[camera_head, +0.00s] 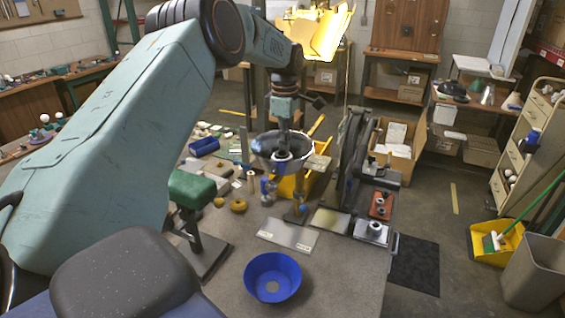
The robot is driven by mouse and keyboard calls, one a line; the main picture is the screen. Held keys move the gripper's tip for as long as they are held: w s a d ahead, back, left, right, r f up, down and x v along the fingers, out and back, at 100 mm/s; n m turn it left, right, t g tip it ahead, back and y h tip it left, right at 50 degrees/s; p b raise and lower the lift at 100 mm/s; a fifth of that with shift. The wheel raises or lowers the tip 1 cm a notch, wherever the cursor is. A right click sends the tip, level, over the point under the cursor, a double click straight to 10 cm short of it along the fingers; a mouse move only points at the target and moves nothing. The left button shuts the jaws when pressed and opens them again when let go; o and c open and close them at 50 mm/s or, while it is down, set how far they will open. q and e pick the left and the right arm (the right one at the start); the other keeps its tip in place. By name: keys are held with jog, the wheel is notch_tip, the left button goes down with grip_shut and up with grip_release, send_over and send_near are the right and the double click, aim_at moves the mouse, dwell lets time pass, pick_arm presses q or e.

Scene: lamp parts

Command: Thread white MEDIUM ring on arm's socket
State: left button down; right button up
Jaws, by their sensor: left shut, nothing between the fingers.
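My left arm comes in from the left and reaches over the workbench. Its gripper (283,146) points down, shut and empty, over a dark wide-rimmed shade or bowl (262,151). A small pale round part (282,158) shows just below the fingertips, inside the dark rim. I cannot tell whether it is the white medium ring or part of the socket, nor whether the gripper touches it. The lamp arm's socket is not clear from this view. My right gripper is not in view.
A blue bowl (272,278) stands on the bench front, with clear surface around it. A pale plate (288,236) lies behind it. A green-topped stand (192,188) is at left. Dark fixtures (352,150) line the right side. Small parts crowd the back left.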

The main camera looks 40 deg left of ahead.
pick_arm(q)
jog(key=shift+s+d+f+m, duration=0.1)
jog(key=shift+d+f+m, duration=0.15)
jog(key=shift+m, duration=0.35)
jog(key=shift+d+f+m, duration=0.1)
jog(key=shift+d+m, duration=0.15)
jog(key=shift+m, duration=0.35)
jog(key=shift+d+m, duration=0.4)
jog(key=shift+m, duration=0.7)
jog(key=m, duration=0.3)
jog(key=shift+d+m, duration=0.3)
jog(key=shift+d, duration=0.1)
jog(key=m, duration=0.3)
jog(key=shift+s+d, duration=0.2)
jog(key=shift+d, duration=0.15)
